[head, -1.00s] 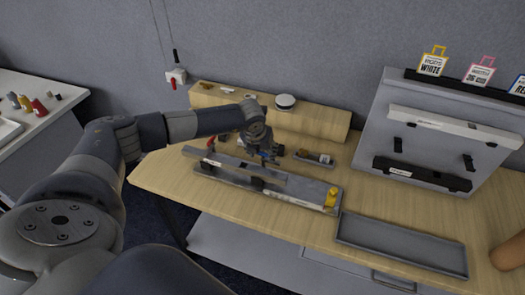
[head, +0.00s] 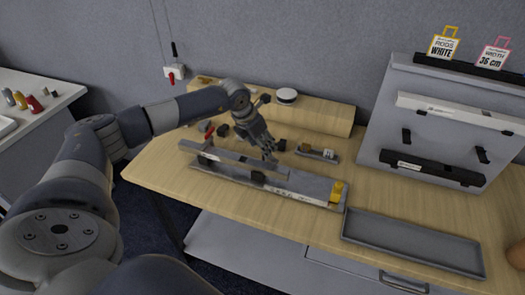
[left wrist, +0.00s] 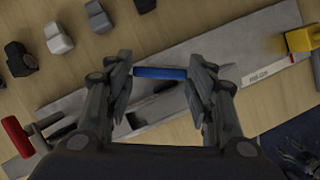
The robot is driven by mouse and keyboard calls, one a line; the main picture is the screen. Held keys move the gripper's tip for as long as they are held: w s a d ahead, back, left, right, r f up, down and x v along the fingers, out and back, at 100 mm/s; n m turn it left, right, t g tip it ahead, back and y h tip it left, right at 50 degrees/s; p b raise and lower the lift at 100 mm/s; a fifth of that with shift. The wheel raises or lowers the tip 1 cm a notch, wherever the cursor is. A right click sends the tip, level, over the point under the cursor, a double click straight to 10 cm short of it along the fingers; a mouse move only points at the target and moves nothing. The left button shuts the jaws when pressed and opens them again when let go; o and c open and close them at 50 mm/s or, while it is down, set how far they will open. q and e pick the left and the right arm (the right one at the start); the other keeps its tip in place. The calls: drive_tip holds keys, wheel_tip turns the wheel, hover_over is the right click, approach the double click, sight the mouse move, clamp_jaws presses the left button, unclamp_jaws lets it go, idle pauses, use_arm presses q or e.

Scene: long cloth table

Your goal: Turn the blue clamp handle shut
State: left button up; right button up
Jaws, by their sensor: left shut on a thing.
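The blue clamp handle (left wrist: 160,72) shows in the left wrist view as a short blue bar lying across the gap between my fingertips. My left gripper (left wrist: 161,80) is shut on it, one finger at each end. In the head view the left gripper (head: 269,156) reaches down at the back edge of the long grey fixture (head: 313,198); the blue handle is hidden there. A red handle (head: 209,131) is at the fixture's left end, also in the left wrist view (left wrist: 17,136). A yellow block (head: 337,192) is at its right end.
A wooden riser (head: 325,116) with a white round item (head: 286,96) stands at the back. An empty grey tray (head: 412,247) is front right, below a grey panel (head: 440,100).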

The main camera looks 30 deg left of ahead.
use_arm(q)
drive_tip(key=m+b, duration=0.1)
drive_tip(key=m, duration=0.1)
drive_tip(key=m+h+b, duration=0.1)
drive_tip(key=m+b, duration=0.1)
drive_tip(key=m+g+h+b, duration=0.1)
drive_tip(key=m+b, duration=0.1)
drive_tip(key=shift+w+a+f, duration=0.2)
drive_tip(key=shift+a+f, duration=0.05)
drive_tip(key=m+g+b, duration=0.1)
drive_tip(key=m+b, duration=0.1)
drive_tip(key=m, duration=0.1)
drive_tip(key=shift+w+r+m+h, duration=0.1)
drive_tip(key=shift+m+h, duration=0.3)
drive_tip(key=shift+w+a+r+m+g+b, duration=0.1)
drive_tip(key=shift+m+g+b, duration=0.65)
drive_tip(key=shift+m, duration=0.55)
drive_tip(key=o, duration=1.1)
drive_tip(key=shift+c, duration=0.2)
drive_tip(key=shift+r, duration=0.1)
